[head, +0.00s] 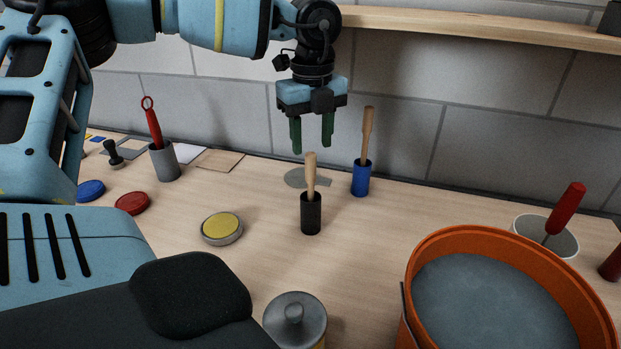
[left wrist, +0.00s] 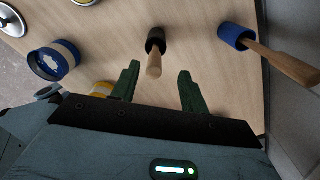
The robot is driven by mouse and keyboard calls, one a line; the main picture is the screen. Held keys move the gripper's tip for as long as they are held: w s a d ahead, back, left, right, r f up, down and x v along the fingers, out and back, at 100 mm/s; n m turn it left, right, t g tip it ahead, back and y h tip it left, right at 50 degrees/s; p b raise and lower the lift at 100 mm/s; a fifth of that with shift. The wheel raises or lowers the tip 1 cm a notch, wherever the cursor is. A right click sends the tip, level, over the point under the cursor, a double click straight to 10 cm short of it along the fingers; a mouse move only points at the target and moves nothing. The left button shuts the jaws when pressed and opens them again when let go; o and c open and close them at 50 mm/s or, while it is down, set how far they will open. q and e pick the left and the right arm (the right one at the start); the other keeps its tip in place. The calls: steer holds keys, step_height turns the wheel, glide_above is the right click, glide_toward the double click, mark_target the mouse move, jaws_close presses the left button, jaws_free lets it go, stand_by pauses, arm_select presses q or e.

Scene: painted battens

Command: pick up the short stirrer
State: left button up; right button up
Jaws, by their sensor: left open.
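A wooden stirrer (head: 311,170) stands in a black cup (head: 311,214), and its handle shows less length than the wooden stirrer (head: 367,130) in a blue cup (head: 361,179), further back and right. My left gripper (head: 311,148) is open and empty, green fingers pointing down, above the black cup's stirrer in the head view. In the left wrist view that stirrer (left wrist: 155,63) appears between the two fingertips (left wrist: 159,70), with the black cup (left wrist: 156,40) beyond. The exact height gap is hard to judge. The blue cup (left wrist: 236,36) lies off to the right there. My right gripper is out of view.
An orange bucket (head: 412,270) of grey material stands at front right, near a pot holding a red-handled tool (head: 566,207). A lidded tin (head: 296,318) and a yellow-topped tin (head: 222,228) stand nearer. A wall and wooden shelf (head: 480,28) are behind.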

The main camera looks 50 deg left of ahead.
mark_target(310, 182)
arm_select(q)
steer(key=shift+s+f, duration=0.15)
steer(key=shift+f, duration=0.8)
steer(key=f, duration=0.2)
steer(key=f+p, duration=0.1)
steer(key=shift+s+d+f, duration=0.1)
steer(key=shift+s+d, duration=0.1)
steer(key=shift+s, duration=0.1)
steer(key=shift+f, duration=0.65)
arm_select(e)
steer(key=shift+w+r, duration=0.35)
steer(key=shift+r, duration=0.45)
arm_select(q)
steer(key=shift+c, duration=0.3)
jaws_close()
